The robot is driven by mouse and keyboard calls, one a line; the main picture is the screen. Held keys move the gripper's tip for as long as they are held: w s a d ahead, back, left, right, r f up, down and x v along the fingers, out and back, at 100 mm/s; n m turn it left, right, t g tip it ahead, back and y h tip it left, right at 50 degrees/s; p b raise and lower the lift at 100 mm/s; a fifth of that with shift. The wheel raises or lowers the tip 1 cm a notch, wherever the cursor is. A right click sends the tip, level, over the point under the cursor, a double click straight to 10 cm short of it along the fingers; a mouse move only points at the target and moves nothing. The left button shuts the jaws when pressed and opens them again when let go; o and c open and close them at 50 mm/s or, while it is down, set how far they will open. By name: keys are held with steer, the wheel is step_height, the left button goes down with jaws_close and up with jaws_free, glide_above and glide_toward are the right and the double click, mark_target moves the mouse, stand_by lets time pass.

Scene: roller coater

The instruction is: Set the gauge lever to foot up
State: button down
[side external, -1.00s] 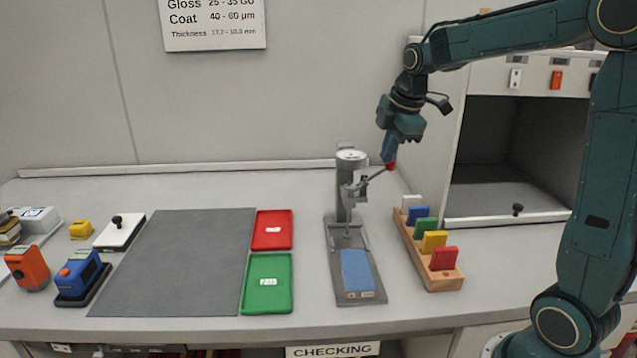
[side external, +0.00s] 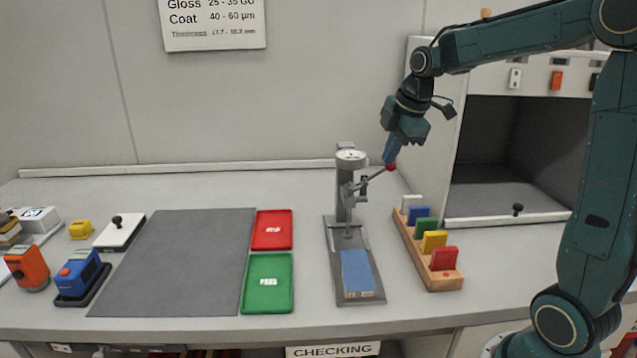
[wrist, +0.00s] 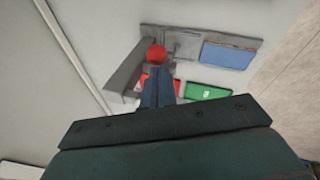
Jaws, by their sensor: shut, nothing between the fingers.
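The grey thickness gauge (side external: 342,195) stands upright with a round dial on top, on a flat grey base. Its lever (side external: 374,174) slants up to the right and ends in a red ball knob (side external: 391,167). My gripper (side external: 390,160) is shut and empty, its blue-grey fingertips at the knob from above. In the wrist view the red knob (wrist: 156,54) shows just beyond the shut fingers (wrist: 157,78); whether they touch is hard to tell. A blue panel (side external: 357,271) lies on the gauge base. The gauge foot is too small to judge its height.
A wooden rack (side external: 443,279) of coloured blocks stands right of the gauge. Red (side external: 272,229) and green (side external: 268,282) trays and a grey mat (side external: 180,262) lie to its left. An open cabinet (side external: 510,155) stands behind right.

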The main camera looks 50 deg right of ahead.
steer(key=shift+s+d+f, duration=0.15)
steer(key=shift+d, duration=0.05)
step_height(320, 180, down, 7)
steer(key=s+d+t+y, duration=0.2)
steer(key=t+y, duration=0.1)
steer(key=shift+s+d+f+m+t, duration=0.2)
steer(key=shift+s+d+m+t, duration=0.1)
steer(key=shift+s+d, duration=0.1)
stand_by(0.7)
steer(key=shift+w+a+r, duration=0.1)
steer(key=shift+w+a, duration=0.05)
steer(key=shift+a, duration=0.05)
steer(key=shift+w+a+r, duration=0.3)
steer(key=shift+w+a, duration=0.05)
stand_by(0.6)
